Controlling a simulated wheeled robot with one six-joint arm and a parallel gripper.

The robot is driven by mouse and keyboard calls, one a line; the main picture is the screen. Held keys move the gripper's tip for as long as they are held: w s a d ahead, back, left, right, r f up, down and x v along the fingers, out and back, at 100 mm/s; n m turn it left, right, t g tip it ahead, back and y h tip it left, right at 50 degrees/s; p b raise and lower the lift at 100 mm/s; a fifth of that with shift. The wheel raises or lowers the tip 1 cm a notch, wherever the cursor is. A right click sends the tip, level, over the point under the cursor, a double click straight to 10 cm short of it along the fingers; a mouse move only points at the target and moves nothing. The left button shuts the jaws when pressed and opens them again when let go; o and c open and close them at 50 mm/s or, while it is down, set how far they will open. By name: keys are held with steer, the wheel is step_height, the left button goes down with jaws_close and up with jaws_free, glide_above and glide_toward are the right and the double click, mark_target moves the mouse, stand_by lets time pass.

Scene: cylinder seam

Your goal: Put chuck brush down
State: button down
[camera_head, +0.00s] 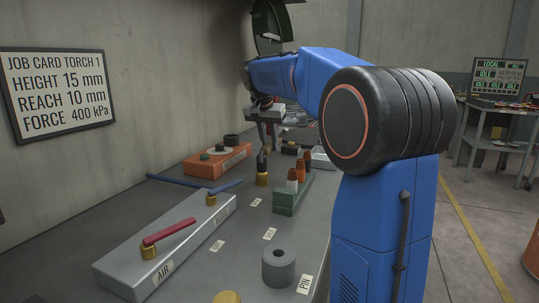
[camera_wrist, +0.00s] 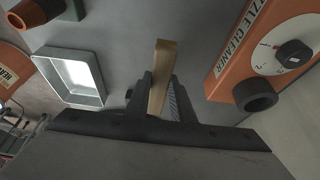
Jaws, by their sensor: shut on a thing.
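The chuck brush shows as a tan, wood-coloured bar (camera_wrist: 161,70) between the two dark fingers of my gripper (camera_wrist: 160,98) in the wrist view. My gripper is shut on it. In the head view my gripper (camera_head: 264,152) is over the far part of the grey bench (camera_head: 240,220). A small brass-coloured part (camera_head: 262,179) shows right below the fingers. I cannot tell whether it belongs to the brush or whether it touches the bench. The brush's bristles cannot be made out.
The orange nozzle cleaner (camera_wrist: 265,50) is to the right in the wrist view, with a dark ring beside it. A pale square tray (camera_wrist: 70,78) is to the left.

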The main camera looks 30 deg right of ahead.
mark_target(270, 153)
steer(key=shift+f, duration=2.05)
steer(key=shift+f, duration=0.15)
steer(key=c, duration=1.5)
jaws_free()
steer(key=shift+f, duration=0.1)
steer(key=shift+c, duration=0.2)
steer(key=shift+s+r, duration=0.1)
steer(key=shift+r, duration=0.2)
steer(key=v, duration=1.2)
steer(key=shift+d, duration=0.1)
